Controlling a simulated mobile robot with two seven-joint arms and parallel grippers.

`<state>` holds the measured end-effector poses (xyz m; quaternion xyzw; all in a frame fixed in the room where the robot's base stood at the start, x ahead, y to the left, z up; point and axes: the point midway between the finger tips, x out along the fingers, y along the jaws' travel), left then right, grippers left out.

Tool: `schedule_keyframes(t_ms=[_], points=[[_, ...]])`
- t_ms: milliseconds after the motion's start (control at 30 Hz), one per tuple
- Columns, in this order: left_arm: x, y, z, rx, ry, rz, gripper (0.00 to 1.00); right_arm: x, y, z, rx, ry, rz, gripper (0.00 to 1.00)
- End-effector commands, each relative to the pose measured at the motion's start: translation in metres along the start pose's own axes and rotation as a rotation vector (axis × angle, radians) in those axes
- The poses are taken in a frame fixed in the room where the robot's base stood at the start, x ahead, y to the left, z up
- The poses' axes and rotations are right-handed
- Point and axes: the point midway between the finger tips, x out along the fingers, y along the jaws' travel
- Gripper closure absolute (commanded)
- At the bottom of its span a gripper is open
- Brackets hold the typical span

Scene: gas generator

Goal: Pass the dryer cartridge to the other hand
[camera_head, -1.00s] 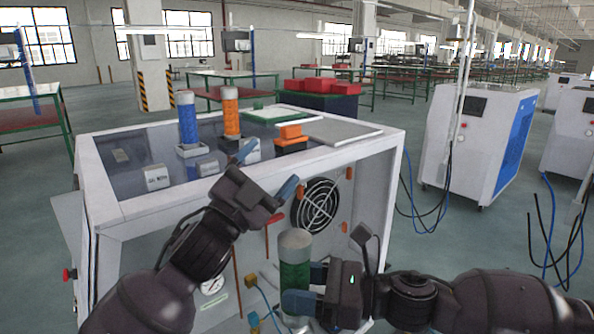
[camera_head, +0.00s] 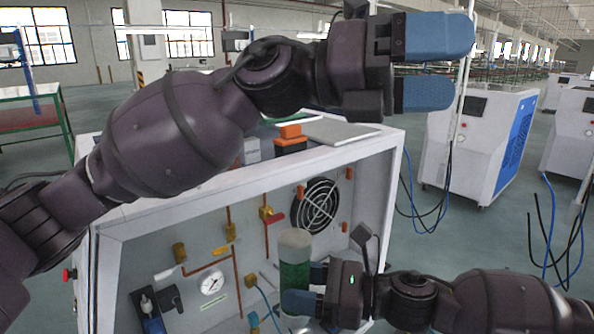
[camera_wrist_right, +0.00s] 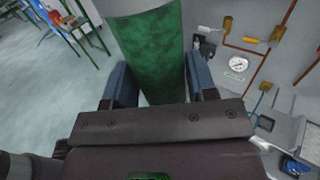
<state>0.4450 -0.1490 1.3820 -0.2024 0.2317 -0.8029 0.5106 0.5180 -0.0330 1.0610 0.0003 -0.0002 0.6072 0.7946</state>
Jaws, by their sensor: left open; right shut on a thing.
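The dryer cartridge (camera_head: 295,262) is an upright cylinder with green filling and a grey cap, in front of the cabinet's open front. My right gripper (camera_head: 306,288) is shut on its lower part. In the right wrist view the green cartridge (camera_wrist_right: 152,45) stands between the two blue fingers of my right gripper (camera_wrist_right: 158,85). My left gripper (camera_head: 430,66) is open and empty, high at the upper right of the head view, well above and apart from the cartridge. Its two blue fingers point right.
The white generator cabinet (camera_head: 398,175) has a fan grille (camera_head: 314,206), pipes, valves and a pressure gauge (camera_head: 212,284) inside. An orange block (camera_head: 290,138) and a grey panel (camera_head: 340,130) lie on top. Another white machine (camera_head: 485,140) stands at the right. My left arm hides much of the cabinet top.

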Motion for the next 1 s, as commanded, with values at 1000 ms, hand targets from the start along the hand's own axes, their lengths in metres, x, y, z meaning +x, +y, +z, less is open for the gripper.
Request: schedule_keyframes(t_ms=[1000], points=[[-0.142, 0.088, -0.082, 0.388, 1.477, 0.624, 0.18, 0.0, 0.0, 0.001, -0.001, -0.001, 0.0, 0.82]])
